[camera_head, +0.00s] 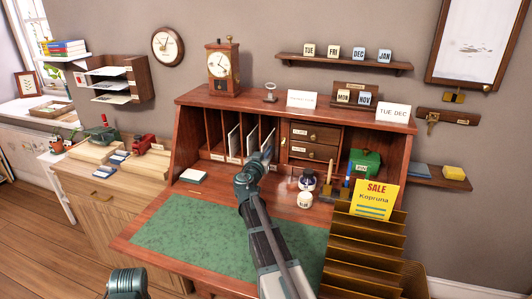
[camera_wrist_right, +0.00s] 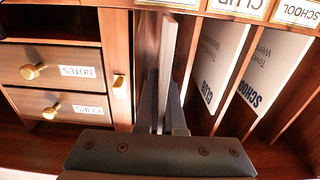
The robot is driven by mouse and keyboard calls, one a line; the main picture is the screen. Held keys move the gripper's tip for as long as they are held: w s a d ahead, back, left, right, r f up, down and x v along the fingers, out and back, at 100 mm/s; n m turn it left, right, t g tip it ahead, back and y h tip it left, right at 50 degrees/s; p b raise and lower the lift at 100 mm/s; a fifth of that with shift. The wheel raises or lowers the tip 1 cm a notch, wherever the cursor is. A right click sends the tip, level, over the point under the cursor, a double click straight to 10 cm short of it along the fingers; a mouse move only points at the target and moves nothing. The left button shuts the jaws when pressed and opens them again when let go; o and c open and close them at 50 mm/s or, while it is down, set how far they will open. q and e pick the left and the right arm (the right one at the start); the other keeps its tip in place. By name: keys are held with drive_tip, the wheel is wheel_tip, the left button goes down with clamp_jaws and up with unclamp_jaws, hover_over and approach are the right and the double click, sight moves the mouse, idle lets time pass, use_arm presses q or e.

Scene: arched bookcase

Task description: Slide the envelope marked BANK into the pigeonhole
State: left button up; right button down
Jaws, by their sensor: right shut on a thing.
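My right gripper (camera_head: 266,156) is at the front of the desk's pigeonholes, beside the drawers. In the right wrist view its fingers (camera_wrist_right: 163,125) are shut on a thin pale envelope (camera_wrist_right: 167,60), seen edge-on. Its marking cannot be read. The envelope stands upright and appears to reach between the dividers of the pigeonhole (camera_wrist_right: 146,60) next to the drawers; how deep it is I cannot tell. Envelopes marked CLUB (camera_wrist_right: 222,60) and SCHOOL (camera_wrist_right: 268,70) stand in neighbouring slots. My left gripper is out of view.
Small drawers (camera_head: 313,152) flank the slot. A stepped rack (camera_head: 365,250) with a yellow SALE card (camera_head: 375,199) is at front right. The green mat (camera_head: 190,235) is clear at left.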

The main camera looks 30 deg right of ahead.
sight(271, 144)
drive_tip(key=shift+x, duration=2.9)
drive_tip(key=c, duration=1)
unclamp_jaws()
drive_tip(key=shift+o, duration=0.2)
drive_tip(key=v, duration=1.3)
drive_tip(key=shift+s+a, duration=0.3)
